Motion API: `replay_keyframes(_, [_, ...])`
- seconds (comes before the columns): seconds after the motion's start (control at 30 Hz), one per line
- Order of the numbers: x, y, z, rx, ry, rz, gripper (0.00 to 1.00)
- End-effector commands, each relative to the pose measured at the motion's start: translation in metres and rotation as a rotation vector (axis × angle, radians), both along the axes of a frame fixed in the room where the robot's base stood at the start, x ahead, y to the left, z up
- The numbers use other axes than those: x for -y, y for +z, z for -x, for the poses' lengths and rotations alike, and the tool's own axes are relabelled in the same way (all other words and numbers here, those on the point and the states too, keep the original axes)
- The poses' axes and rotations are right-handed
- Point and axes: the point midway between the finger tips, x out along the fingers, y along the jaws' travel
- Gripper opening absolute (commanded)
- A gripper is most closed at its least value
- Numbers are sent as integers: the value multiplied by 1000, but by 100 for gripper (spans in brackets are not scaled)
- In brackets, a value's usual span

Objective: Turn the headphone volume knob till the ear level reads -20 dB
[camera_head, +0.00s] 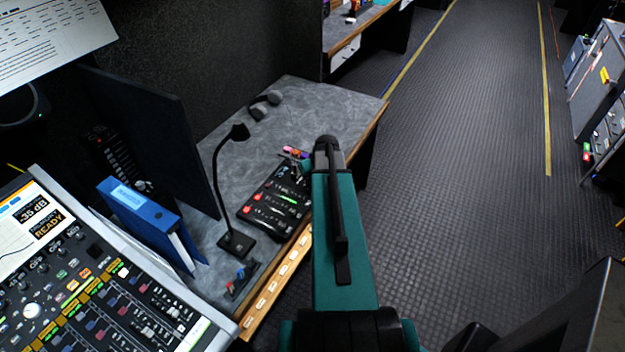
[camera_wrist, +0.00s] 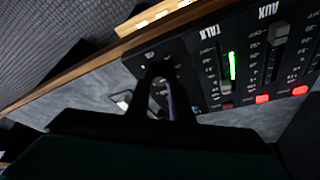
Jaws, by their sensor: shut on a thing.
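My gripper (camera_head: 298,157) reaches over the far end of a small black fader panel (camera_head: 277,198) on the grey desk. In the wrist view my gripper (camera_wrist: 162,92) is shut at the end of this panel, beside the TALK fader (camera_wrist: 226,84). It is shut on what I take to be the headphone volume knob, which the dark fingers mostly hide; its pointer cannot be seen. On the large console at the lower left, the screen (camera_head: 36,222) shows -35 dB above the word READY.
A gooseneck microphone (camera_head: 232,190) stands left of the panel, close to it. Headphones (camera_head: 265,104) lie farther back on the desk (camera_head: 310,105). The floor right of the desk is clear.

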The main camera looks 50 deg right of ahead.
Motion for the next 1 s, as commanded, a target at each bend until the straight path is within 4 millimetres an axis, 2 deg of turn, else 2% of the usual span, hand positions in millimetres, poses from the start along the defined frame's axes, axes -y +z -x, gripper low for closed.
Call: replay_keyframes(1.0, [-4,-2,-3,-1,-615,2,0])
